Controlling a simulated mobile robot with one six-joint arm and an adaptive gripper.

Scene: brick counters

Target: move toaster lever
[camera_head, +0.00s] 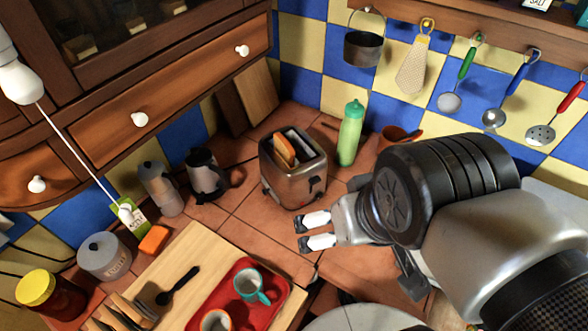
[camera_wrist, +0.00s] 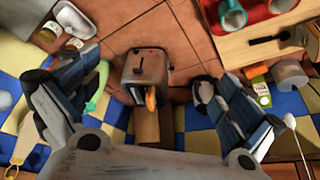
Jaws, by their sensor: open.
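The toaster (camera_head: 293,167) is a metal box with dark ends on the tiled counter, with a slice of bread (camera_head: 284,150) standing in one of its top slots. Its near end faces my gripper. In the wrist view the toaster (camera_wrist: 146,68) is upside down between the finger bases, and a small dark lever (camera_wrist: 145,70) shows on its end face. My gripper (camera_head: 316,232) is open and empty, in front of and slightly right of the toaster, apart from it. In the wrist view its two dark fingers stand wide apart at left and right.
A green bottle (camera_head: 350,133) stands close to the toaster's right, with a brown pot (camera_head: 394,137) beyond. A red tray (camera_head: 281,286) with cups is at the front. Bare tiles lie before the toaster.

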